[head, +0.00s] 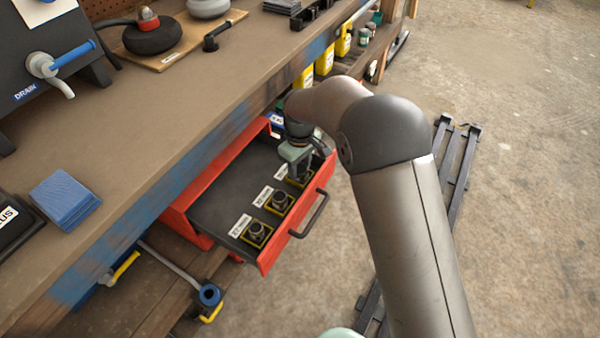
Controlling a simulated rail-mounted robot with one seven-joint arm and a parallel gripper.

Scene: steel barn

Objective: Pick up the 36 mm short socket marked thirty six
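An open red drawer (284,236) with a dark liner holds a row of sockets in yellow-edged square holders. The near socket (256,230) and the middle socket (279,201) stand upright in their holders. White labels lie beside them, too small to read surely, so I cannot tell which socket is marked thirty six. My gripper (298,172) points down into the drawer at the farthest visible holder (300,182). It covers most of that holder, and any socket there is hidden. I cannot tell whether the fingers are open or touch anything.
The wooden bench top (180,110) overhangs the drawer's back. The drawer's dark handle (311,214) sticks out in front. A blue-ended tool (209,296) lies on the lower shelf. Yellow bottles (324,60) stand beyond my arm. The concrete floor at right is mostly clear.

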